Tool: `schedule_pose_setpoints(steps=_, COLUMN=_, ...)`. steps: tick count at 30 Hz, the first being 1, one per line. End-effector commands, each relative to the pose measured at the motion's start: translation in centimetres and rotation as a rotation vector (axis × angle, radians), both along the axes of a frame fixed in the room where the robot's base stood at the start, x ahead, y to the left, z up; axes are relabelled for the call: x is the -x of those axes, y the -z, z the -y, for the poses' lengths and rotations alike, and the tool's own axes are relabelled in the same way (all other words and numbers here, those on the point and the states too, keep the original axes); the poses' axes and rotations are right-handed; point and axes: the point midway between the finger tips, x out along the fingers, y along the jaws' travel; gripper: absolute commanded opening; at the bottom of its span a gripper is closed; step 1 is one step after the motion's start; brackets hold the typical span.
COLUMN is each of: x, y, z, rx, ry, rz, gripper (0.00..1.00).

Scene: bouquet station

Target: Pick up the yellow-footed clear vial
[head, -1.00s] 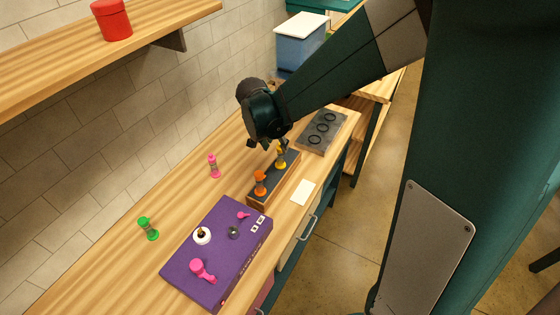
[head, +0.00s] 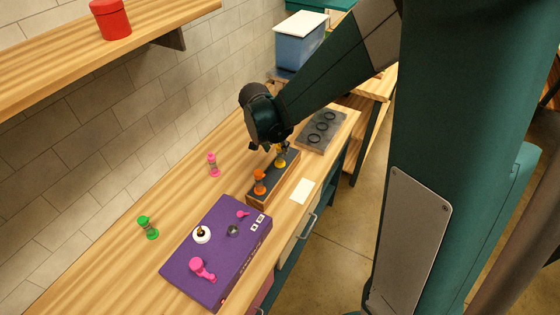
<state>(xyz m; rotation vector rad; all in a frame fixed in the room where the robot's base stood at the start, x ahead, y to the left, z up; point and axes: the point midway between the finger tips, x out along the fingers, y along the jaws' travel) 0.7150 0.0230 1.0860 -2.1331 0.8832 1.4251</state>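The yellow-footed clear vial (head: 281,158) stands upright at the far end of a dark-topped wooden block (head: 267,182). Its upper part is partly hidden by my gripper. My gripper (head: 268,147) hangs just above and to the left of the vial in the head view, with its fingers spread apart. I see nothing between them, and I cannot tell whether a finger touches the vial. An orange-footed vial (head: 260,183) stands at the near end of the same block.
A grey plate with dark rings (head: 321,129) and a white card (head: 302,191) lie near the block.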

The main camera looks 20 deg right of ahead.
Motion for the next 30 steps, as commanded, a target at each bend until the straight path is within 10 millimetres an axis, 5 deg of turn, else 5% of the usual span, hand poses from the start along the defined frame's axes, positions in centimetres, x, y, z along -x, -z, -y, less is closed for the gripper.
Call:
schedule_pose_setpoints(steps=11, x=-0.2, y=0.6, z=0.3, rx=0.0, ry=0.001, rz=0.0, gripper=0.35)
schedule_pose_setpoints(steps=30, x=-1.3, y=4.7, z=1.6, rx=0.0, ry=0.0, rz=0.0, gripper=0.35)
